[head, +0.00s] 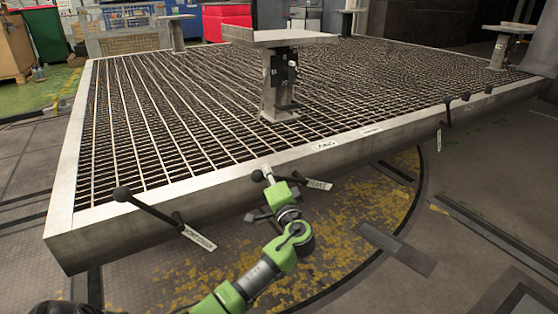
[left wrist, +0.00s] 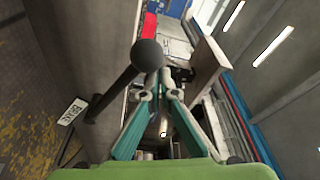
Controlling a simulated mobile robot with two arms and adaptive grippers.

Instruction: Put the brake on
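The brake lever ends in a black ball knob (head: 257,176), with a white tag reading BRAKE (head: 319,184) beside the turntable's front edge. In the left wrist view the knob (left wrist: 147,54) is large, just beyond and slightly left of the fingertips, and the rod runs down-left to the tag (left wrist: 73,112). My left gripper (head: 267,169) is at the knob; its fingers (left wrist: 160,88) converge to narrow, nearly meeting tips with nothing seen between them. Whether they touch the knob I cannot tell. My right gripper is not in view.
A second black-knobbed lever (head: 150,208) with its own tag (head: 198,237) sticks out to the left. The grated turntable (head: 160,179) fills the middle, with a pedestal (head: 280,85) on it. Another lever (head: 447,110) is on the right edge. Floor ahead of the edge is open.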

